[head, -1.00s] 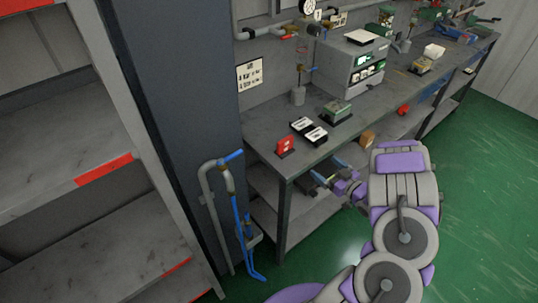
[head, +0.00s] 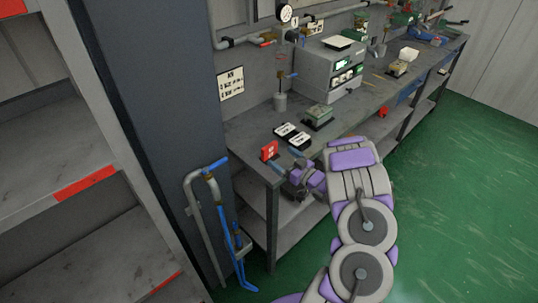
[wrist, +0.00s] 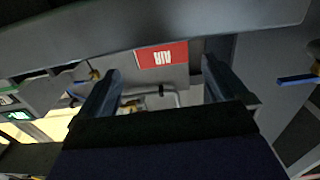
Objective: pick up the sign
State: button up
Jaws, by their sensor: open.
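The sign is a small red plate with white lettering. In the head view the sign (head: 269,151) stands upright on the bench top at its near left corner. In the wrist view the sign (wrist: 162,55) appears upside down, with its lettering facing my camera. My gripper (head: 287,163) is at the bench's front edge, just right of the sign. In the wrist view my gripper (wrist: 161,66) has its two fingers spread wide, with the sign ahead between them. The fingers do not appear to touch the sign. Nothing is held.
Black-and-white cards (head: 292,134) and a green-topped block (head: 318,116) lie behind the sign on the bench (head: 246,128). A grey instrument box (head: 328,70) stands farther back. A blue-and-grey pipe stand (head: 222,215) and shelving (head: 60,160) are at left. Green floor is clear at right.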

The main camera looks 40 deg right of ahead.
aim_at(271, 150)
jog(key=w, duration=0.3)
jog(key=w+b, duration=0.1)
jog(key=shift+w+a, duration=0.25)
jog(key=shift+w, duration=0.1)
jog(key=shift+w+a+r, duration=0.1)
jog(key=shift+w+a, duration=0.05)
jog(key=shift+w, duration=0.2)
jog(key=c, duration=1)
